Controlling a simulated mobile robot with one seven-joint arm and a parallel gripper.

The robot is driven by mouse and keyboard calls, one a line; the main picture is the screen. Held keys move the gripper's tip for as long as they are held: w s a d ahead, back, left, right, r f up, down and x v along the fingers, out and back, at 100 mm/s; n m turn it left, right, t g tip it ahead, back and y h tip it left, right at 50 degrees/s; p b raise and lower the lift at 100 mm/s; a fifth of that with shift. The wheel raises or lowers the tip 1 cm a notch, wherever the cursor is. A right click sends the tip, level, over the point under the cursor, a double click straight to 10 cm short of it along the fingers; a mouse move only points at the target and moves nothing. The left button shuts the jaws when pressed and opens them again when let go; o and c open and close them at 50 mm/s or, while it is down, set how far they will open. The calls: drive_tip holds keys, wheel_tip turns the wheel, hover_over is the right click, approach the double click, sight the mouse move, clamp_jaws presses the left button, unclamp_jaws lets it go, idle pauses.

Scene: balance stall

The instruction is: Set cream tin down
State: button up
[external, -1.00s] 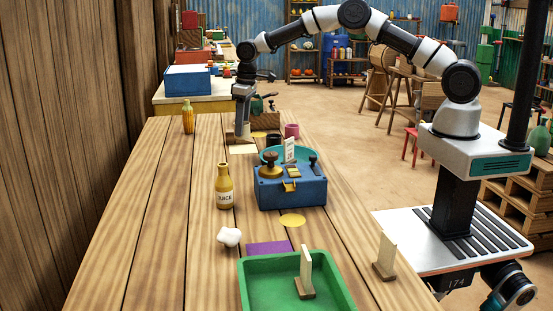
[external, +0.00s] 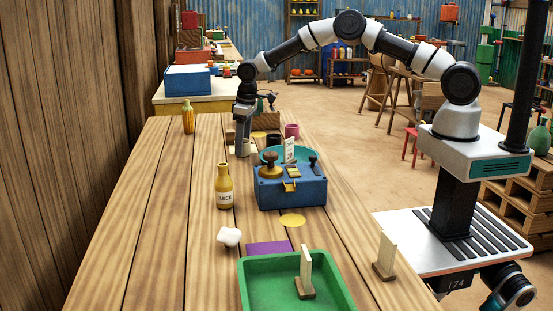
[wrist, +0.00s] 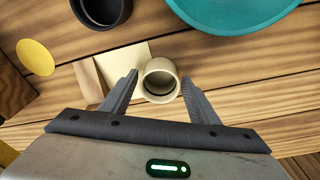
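The cream tin (wrist: 147,86) is a small round open tin, seen from above in the wrist view. In the external view my gripper (external: 243,150) points straight down at the far part of the table, over the mat, and the tin is hard to make out there.
A dark cup (wrist: 103,12) and a teal dish (wrist: 235,14) are close by. The blue balance box (external: 291,190) stands nearer the camera, with a juice bottle (external: 224,187) on its left. A green tray (external: 256,289) lies at the front.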

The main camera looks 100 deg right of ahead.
drive_tip(key=r, duration=0.4)
drive_tip(key=s+r, duration=0.1)
drive_tip(key=r, duration=0.3)
drive_tip(key=r+p, duration=0.1)
drive_tip(key=r, duration=0.3)
drive_tip(key=shift+s+a+r, duration=0.15)
drive_tip(key=shift+a, duration=0.15)
drive_tip(key=s+a+r+n+p, duration=0.25)
drive_tip(key=s+a+r, duration=0.35)
drive_tip(key=a+r, duration=0.55)
drive_tip(key=s+a+r+n+p, duration=0.1)
drive_tip(key=s+a+r+p, duration=0.35)
drive_tip(key=a+r, duration=0.65)
drive_tip(key=s+a+r+t+p, duration=0.25)
drive_tip(key=s+a+r, duration=0.25)
drive_tip(key=s+r, duration=0.6)
drive_tip(key=shift+n+t+y, duration=0.3)
drive_tip(key=shift+n+t, duration=0.15)
drive_tip(key=shift+t, duration=0.4)
drive_tip(key=s+a+f, duration=0.1)
drive_tip(key=s, duration=0.3)
drive_tip(key=s+a+f, duration=0.2)
drive_tip(key=s, duration=0.1)
drive_tip(key=s+a+f, duration=0.1)
drive_tip(key=s, duration=0.3)
drive_tip(key=shift+s+a+f, duration=0.25)
drive_tip(key=shift+s+f, duration=0.05)
drive_tip(key=shift+f, duration=0.05)
